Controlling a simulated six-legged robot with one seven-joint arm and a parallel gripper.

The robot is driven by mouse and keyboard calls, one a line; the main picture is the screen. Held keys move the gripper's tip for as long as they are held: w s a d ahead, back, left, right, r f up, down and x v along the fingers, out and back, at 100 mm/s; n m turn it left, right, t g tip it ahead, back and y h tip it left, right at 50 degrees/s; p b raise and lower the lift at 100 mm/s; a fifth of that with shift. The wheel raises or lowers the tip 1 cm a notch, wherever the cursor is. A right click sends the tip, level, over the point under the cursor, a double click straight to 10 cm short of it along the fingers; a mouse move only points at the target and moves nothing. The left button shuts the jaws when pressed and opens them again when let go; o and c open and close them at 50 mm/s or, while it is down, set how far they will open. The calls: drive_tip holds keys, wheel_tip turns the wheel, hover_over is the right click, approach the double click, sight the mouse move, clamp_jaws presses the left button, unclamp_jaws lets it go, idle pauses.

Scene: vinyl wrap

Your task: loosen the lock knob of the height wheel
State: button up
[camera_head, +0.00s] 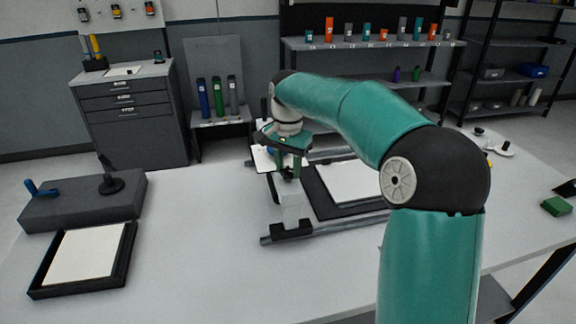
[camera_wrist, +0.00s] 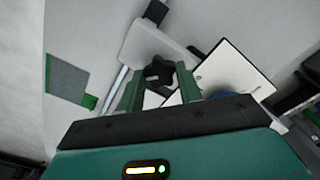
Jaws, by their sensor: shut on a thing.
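The lock knob (camera_wrist: 158,73) is a black, lobed knob in the wrist view, between my two green fingers. My gripper (camera_wrist: 160,80) is shut on it. In the head view my gripper (camera_head: 288,171) points down at the top of a pale upright block (camera_head: 292,208) on a rail frame. The knob is too small and too covered to make out clearly there. A blue round edge (camera_wrist: 222,95), perhaps the height wheel, shows behind the right finger in the wrist view, mostly hidden by my gripper.
A dark frame with a white sheet (camera_head: 352,181) lies right of the block, between rails (camera_head: 335,231). A green block (camera_head: 555,206) lies at far right.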

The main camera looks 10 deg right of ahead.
drive_tip(key=shift+n, duration=0.4)
drive_tip(key=n, duration=0.3)
drive_tip(key=shift+r, duration=0.1)
drive_tip(key=n, duration=0.3)
drive_tip(key=shift+n, duration=0.3)
drive_tip(key=n, duration=0.3)
drive_tip(key=shift+n, duration=2.2)
drive_tip(key=o, duration=1)
